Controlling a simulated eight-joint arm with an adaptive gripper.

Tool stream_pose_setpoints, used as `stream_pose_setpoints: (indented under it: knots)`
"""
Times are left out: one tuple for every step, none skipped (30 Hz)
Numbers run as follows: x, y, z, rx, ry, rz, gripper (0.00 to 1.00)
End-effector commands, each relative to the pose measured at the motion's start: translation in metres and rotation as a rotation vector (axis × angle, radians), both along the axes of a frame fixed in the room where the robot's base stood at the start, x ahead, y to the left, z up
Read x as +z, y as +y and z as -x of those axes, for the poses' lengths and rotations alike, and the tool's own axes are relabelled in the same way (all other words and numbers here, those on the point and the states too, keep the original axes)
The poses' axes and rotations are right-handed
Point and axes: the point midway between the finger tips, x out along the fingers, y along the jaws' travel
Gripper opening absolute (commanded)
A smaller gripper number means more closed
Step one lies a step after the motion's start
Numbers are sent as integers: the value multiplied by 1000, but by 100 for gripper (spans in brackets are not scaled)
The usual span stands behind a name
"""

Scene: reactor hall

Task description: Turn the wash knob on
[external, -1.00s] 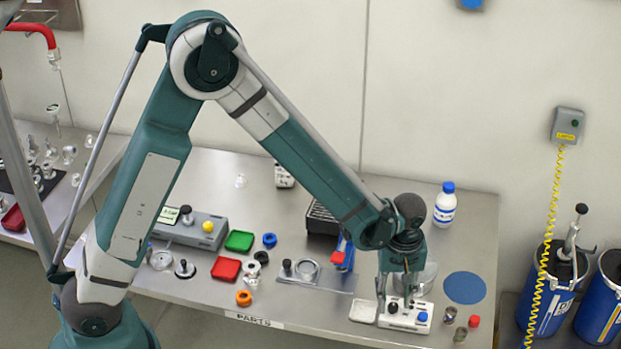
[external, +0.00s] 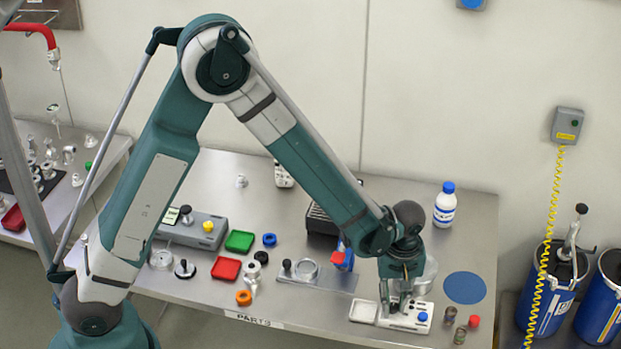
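A white device (external: 411,321) stands near the front edge of the steel table, with a blue knob (external: 422,316) at its right end and a pale tray section (external: 363,311) at its left. My gripper (external: 395,305) points down over the left part of the device, left of the blue knob. Its fingers cover the spot where a dark knob showed earlier. No marking tells me which knob is the wash knob. The gap between the fingertips and any contact with a knob are too small to make out.
A round blue mat (external: 464,288), two small metal cups and a red cap (external: 474,321) lie right of the device. A blue-capped bottle (external: 445,205) stands behind. A metal fixture (external: 316,276) with a blue-and-red part is close on the left.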

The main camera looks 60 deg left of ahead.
Motion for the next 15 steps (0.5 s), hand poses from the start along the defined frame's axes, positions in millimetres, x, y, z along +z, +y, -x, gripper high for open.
stream_pose_setpoints:
  knots:
    - [0,0,0,0,0,0,5]
    - [0,0,0,-1,0,0,5]
    - [0,0,0,-2,0,0,5]
    - [0,0,0,-4,0,0,5]
    - [0,0,0,-6,0,0,5]
    - [0,0,0,-11,0,0,5]
    - [0,0,0,-15,0,0,5]
    - [-1,0,0,-21,0,0,5]
    - [-1,0,0,-29,0,0,5]
    - [-1,0,0,-37,0,0,5]
    - [-1,0,0,-47,0,0,5]
    - [-2,0,0,-61,0,0,5]
    - [-2,0,0,-73,0,0,5]
    - [-2,0,0,-87,0,0,5]
    - [-2,0,1,-107,0,0,5]
